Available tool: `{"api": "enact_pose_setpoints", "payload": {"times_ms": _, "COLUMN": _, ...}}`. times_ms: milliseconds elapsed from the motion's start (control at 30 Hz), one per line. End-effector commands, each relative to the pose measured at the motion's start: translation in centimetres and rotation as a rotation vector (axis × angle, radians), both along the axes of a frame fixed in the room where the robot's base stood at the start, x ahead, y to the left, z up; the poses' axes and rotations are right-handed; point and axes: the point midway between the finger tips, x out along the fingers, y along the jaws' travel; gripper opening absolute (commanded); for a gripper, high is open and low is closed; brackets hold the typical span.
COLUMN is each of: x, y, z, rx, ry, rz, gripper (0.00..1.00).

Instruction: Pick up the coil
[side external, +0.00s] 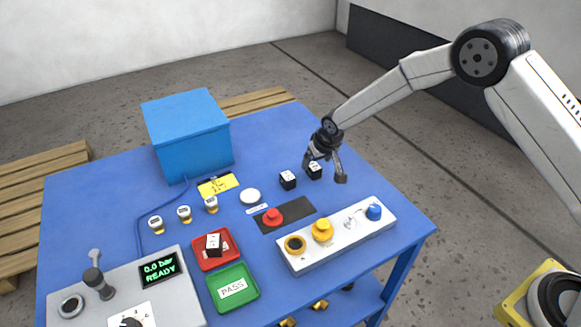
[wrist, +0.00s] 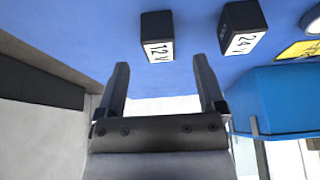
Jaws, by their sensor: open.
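Two small black blocks with white labels, which look like the coils, stand on the blue table. In the wrist view, the one marked 12 V (wrist: 157,37) lies beyond my fingertips, roughly centred between them. The one marked 24 V (wrist: 242,28) is to its right. In the side view, the 24 V block (side external: 287,181) is left of the 12 V block (side external: 315,170), which is close to my gripper (side external: 325,173). My gripper is open, its two fingers (wrist: 160,65) apart with nothing between them. A third black block (side external: 214,244) sits in the red tray (side external: 232,259).
A blue box (side external: 190,140) stands at the back left. A white fixture strip (side external: 337,243) with yellow and blue parts is in front of my gripper. A green PASS tray (side external: 233,304), several small gauges (side external: 184,214) and a grey control panel (side external: 185,307) are further left.

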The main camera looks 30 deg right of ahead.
Motion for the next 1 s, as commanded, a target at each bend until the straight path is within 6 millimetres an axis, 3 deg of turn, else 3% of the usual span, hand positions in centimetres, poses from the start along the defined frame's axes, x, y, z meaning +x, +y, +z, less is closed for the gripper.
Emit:
{"api": "enact_pose_setpoints", "payload": {"times_ms": 433, "x": 1.4, "y": -0.1, "z": -3.7, "rx": 0.001, "ry": 0.000, "rz": 0.000, "gripper": 0.88}}
{"api": "enact_pose_setpoints", "payload": {"times_ms": 1000, "x": 1.5, "y": -0.1, "z": -3.9, "rx": 0.001, "ry": -0.001, "rz": 0.000, "gripper": 0.88}}
